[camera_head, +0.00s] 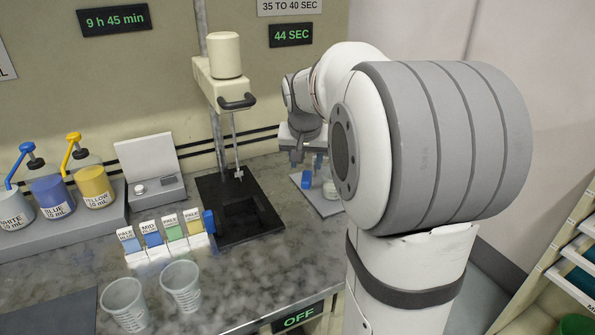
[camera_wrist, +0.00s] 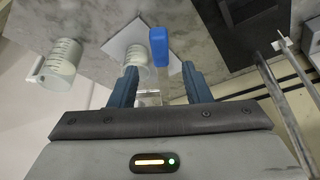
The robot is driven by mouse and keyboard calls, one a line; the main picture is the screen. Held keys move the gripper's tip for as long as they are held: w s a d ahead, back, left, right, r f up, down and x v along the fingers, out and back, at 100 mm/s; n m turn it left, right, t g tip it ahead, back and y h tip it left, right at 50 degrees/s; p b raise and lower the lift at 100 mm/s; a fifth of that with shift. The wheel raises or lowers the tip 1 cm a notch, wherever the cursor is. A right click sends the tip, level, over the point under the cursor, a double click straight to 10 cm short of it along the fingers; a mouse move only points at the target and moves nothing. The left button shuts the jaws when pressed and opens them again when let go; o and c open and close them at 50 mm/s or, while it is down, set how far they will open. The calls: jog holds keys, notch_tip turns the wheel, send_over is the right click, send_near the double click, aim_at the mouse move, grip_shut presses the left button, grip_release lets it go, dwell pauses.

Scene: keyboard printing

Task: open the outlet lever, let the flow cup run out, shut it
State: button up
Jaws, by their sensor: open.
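In the wrist view a bright blue lever-like piece (camera_wrist: 159,47) lies just beyond and between the tips of my gripper (camera_wrist: 160,70). My gripper's two fingers are apart, with the blue piece not clamped between them. In the head view my gripper (camera_head: 307,157) hangs over a small light plate (camera_head: 325,207), with a blue piece (camera_head: 305,180) just below it. A clear graduated cup (camera_wrist: 138,55) stands on the plate in the wrist view, partly behind a finger. The flow cup's body is mostly hidden by my gripper and arm, and I cannot make out the lever's position.
Left of the plate are a black mat (camera_head: 265,218) under a stirrer (camera_head: 225,80) and a row of labelled blocks (camera_head: 150,240). Two clear cups (camera_head: 125,300) stand at the front. A display (camera_head: 291,35) reads 44 SEC, below a 35 TO 40 SEC sign (camera_head: 290,6).

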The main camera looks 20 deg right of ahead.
aim_at(306, 176)
jog(key=x, duration=0.6)
jog(key=shift+c, duration=0.4)
grip_shut()
